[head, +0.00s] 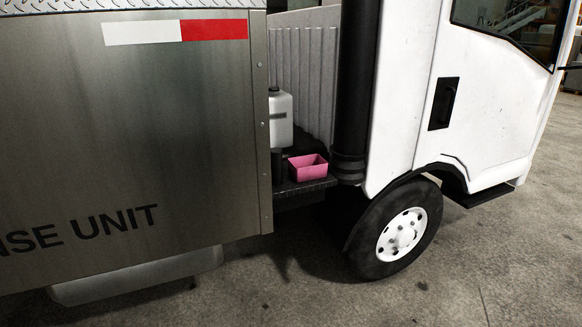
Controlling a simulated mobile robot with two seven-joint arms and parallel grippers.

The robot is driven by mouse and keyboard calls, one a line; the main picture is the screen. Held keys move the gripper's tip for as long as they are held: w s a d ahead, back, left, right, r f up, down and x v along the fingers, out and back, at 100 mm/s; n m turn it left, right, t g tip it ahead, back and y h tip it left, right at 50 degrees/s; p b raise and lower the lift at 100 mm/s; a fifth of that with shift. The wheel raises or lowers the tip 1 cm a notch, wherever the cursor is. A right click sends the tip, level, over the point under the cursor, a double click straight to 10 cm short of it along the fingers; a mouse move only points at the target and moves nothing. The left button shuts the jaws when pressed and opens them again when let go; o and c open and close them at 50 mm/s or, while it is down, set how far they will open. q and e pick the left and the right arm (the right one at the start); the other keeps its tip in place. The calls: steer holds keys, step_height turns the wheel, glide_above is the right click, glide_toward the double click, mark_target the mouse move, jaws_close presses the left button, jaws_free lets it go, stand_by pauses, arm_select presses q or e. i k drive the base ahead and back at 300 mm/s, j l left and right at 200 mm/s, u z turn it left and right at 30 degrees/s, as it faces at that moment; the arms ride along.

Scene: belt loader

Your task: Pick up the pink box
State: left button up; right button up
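The pink box (308,170) is a small open-topped box. It sits on a dark ledge (303,186) in the gap between the truck's metal body and its white cab. Its inside looks empty from here, though the bottom is only partly visible. Neither of my grippers shows in the head view.
A white container (281,118) stands behind the box. A black vertical pipe (355,85) rises to its right. The metal side panel (130,140) borders the gap on the left; the white cab (410,90) and front wheel (400,232) are right. Concrete floor (300,290) in front is clear.

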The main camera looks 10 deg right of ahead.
mark_target(303, 169)
steer(key=i+l+u, duration=0.1)
steer(key=l, duration=0.25)
steer(key=i+l, duration=0.2)
steer(key=l, duration=0.15)
steer(key=i+l+u, duration=0.15)
steer(key=l, duration=0.2)
steer(key=i+l+u, duration=0.1)
steer(key=l, duration=0.25)
steer(key=i+l, duration=0.15)
steer(key=l, duration=0.2)
steer(key=i+l, duration=0.15)
steer(key=l, duration=0.3)
steer(key=i+l, duration=0.1)
steer(key=l, duration=0.3)
steer(key=i+l, duration=0.15)
steer(key=l, duration=0.3)
steer(key=i+l+u, duration=0.1)
steer(key=l, duration=0.35)
steer(key=i+l, duration=0.15)
steer(key=l, duration=0.25)
steer(key=i+l, duration=0.15)
steer(key=l, duration=0.3)
